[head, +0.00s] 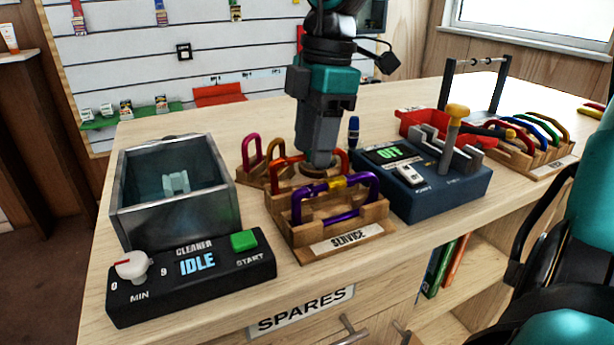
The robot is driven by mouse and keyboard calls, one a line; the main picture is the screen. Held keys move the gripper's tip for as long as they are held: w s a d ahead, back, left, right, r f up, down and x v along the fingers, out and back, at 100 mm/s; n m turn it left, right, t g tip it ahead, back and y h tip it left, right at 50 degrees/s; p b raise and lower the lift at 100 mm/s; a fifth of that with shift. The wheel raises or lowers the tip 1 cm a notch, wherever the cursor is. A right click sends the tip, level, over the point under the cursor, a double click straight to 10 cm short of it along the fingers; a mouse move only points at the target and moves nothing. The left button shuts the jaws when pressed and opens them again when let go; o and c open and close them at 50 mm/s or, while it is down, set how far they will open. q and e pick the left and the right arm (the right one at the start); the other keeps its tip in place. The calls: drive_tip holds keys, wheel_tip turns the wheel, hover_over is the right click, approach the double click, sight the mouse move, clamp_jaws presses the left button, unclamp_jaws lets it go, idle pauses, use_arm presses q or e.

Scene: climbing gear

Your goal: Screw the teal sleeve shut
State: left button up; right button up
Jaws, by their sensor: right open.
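The wooden service rack (375,229) stands at the middle of the bench, with a "SERVICE" label on its front. A purple carabiner (372,190) with a yellow sleeve (337,183) stands upright at its front. An orange-red carabiner (277,173) stands behind it, partly covered by my gripper. I cannot make out a teal sleeve; my gripper hides the middle of the orange-red carabiner. My right gripper (319,163) points down over the rack, behind the purple carabiner. It is open; whether it touches anything is unclear. My left gripper is not in view.
A metal cleaner tank (180,222) and its control box (191,277), reading IDLE, stand left. A blue tester (440,200), reading OFF, with a yellow-topped lever (457,112) stands right.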

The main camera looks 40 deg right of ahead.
drive_tip(key=shift+w+d, duration=0.25)
drive_tip(key=shift+w, duration=0.45)
drive_tip(key=shift+f, duration=0.1)
drive_tip(key=shift+f+b, duration=0.4)
drive_tip(key=shift+f, duration=0.05)
drive_tip(key=shift+s+a, duration=0.25)
drive_tip(key=shift+s, duration=0.45)
